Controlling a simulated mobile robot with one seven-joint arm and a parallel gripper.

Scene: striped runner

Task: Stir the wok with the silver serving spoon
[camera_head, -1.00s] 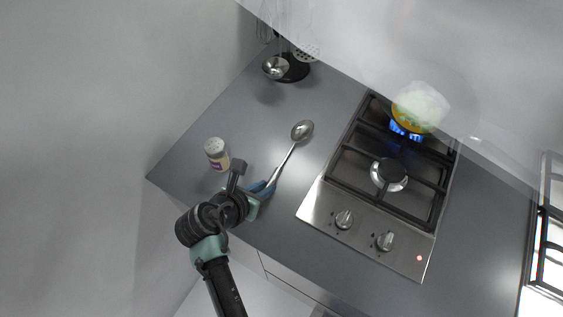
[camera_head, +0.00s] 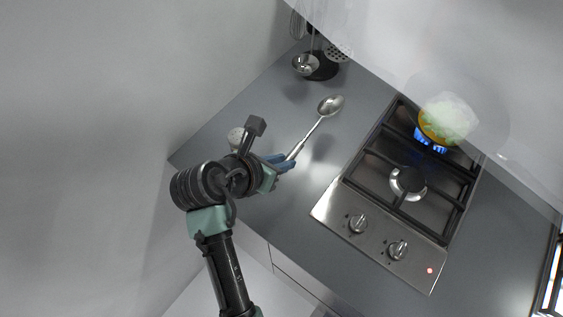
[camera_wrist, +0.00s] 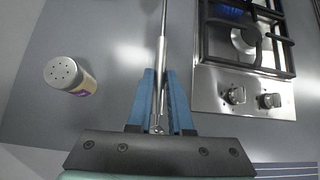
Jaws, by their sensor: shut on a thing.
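The silver serving spoon (camera_head: 331,105) points away from my gripper, its bowl toward the back of the counter, left of the cooktop. My gripper (camera_head: 287,162) is shut on its handle; in the wrist view the handle (camera_wrist: 162,45) runs out between the blue fingers (camera_wrist: 160,95). The spoon seems to be held above the counter, with a faint shadow beside it. The wok (camera_head: 428,127) sits on the rear burner over a blue flame, yellow-rimmed with pale green and white contents. A translucent haze covers part of it. The spoon is well apart from the wok.
The steel cooktop (camera_head: 378,238) has black grates, an empty front burner (camera_head: 408,183) and two knobs. A shaker (camera_wrist: 68,74) stands left of my gripper, partly hidden in the head view. A utensil holder (camera_head: 320,68) stands at the back. Counter between spoon and cooktop is clear.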

